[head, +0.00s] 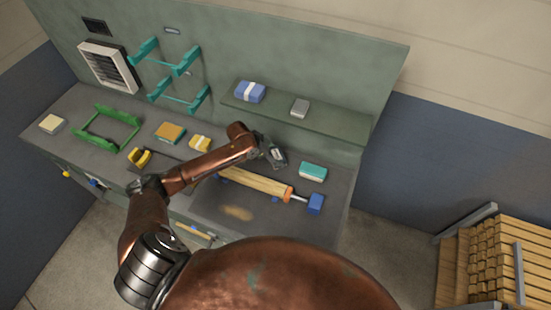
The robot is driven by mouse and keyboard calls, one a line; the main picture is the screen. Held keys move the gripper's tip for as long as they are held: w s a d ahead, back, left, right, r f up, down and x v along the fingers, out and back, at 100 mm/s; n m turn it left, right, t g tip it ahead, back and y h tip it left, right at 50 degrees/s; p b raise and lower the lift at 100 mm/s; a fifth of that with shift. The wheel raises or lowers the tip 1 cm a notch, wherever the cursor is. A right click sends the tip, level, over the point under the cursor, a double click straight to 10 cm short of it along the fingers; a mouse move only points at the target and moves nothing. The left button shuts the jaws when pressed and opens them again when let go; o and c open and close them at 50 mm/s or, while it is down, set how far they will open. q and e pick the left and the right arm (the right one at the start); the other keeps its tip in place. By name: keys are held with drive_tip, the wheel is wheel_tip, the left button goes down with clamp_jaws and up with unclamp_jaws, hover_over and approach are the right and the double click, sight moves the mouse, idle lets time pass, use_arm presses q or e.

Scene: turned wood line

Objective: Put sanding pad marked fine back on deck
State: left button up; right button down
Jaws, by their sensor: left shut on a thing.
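My left gripper (275,155) is shut above the back of the grey deck (205,205), below the shelf. Something small and grey with a pale patch shows at its fingers; I cannot tell its outline from the gripper or read any marking. Several pad-like blocks are in view: a teal and white one (313,171) on the deck right of the gripper, a yellow one with a white band (200,143), an orange and teal one (170,132) and a cream one (52,123) to the left. No marking "fine" is legible. My right gripper is not in view.
A turned wooden piece (255,182) lies between blue-ended holders on the deck. A blue banded block (250,92) and a grey block (300,107) sit on the green shelf (340,122). A green frame (108,127) stands left. Stacked wood (495,255) is at far right.

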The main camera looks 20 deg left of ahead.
use_arm(q)
drive_tip(key=shift+f, duration=1.2)
drive_tip(key=shift+s+f, duration=0.1)
drive_tip(key=o, duration=1.1)
drive_tip(key=v, duration=1.2)
